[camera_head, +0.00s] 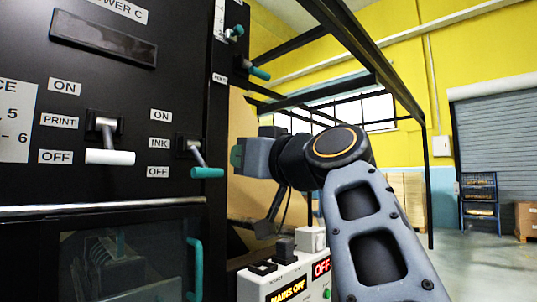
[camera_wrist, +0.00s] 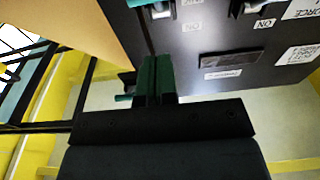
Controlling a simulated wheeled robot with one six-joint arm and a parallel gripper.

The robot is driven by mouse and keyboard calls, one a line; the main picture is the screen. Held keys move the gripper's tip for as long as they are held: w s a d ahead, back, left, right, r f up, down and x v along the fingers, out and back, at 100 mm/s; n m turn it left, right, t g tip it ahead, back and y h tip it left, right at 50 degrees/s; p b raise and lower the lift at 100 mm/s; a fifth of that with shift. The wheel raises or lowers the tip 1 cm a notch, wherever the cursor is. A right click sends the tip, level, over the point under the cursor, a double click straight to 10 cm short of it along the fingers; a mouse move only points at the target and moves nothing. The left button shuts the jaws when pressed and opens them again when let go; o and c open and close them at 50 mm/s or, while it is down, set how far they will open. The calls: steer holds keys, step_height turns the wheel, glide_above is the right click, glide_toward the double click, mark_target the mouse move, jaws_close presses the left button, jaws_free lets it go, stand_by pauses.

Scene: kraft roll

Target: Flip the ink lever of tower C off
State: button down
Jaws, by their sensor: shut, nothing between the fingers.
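The ink lever (camera_head: 207,173) of tower C has a teal handle. It is tilted down, with the handle level with the OFF label (camera_head: 158,172) below the INK label (camera_head: 159,143). My gripper (camera_head: 237,156) is shut and empty, to the right of the lever and slightly higher, apart from it in the picture. In the upside-down wrist view, its green fingers (camera_wrist: 154,78) are together, and part of the teal lever (camera_wrist: 146,3) shows at the top edge. The TOWER C sign (camera_head: 121,10) is cut off at the top.
The white-handled print lever (camera_head: 110,157) is left of the ink lever, also down. A teal-handled lever (camera_head: 260,72) sits higher on the right. A control box (camera_head: 285,280) with MAINS OFF and OFF displays stands below. A teal door handle (camera_head: 194,268) is under the ink lever.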

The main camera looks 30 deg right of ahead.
steer(key=v, duration=0.6)
steer(key=shift+r, duration=0.15)
stand_by(0.5)
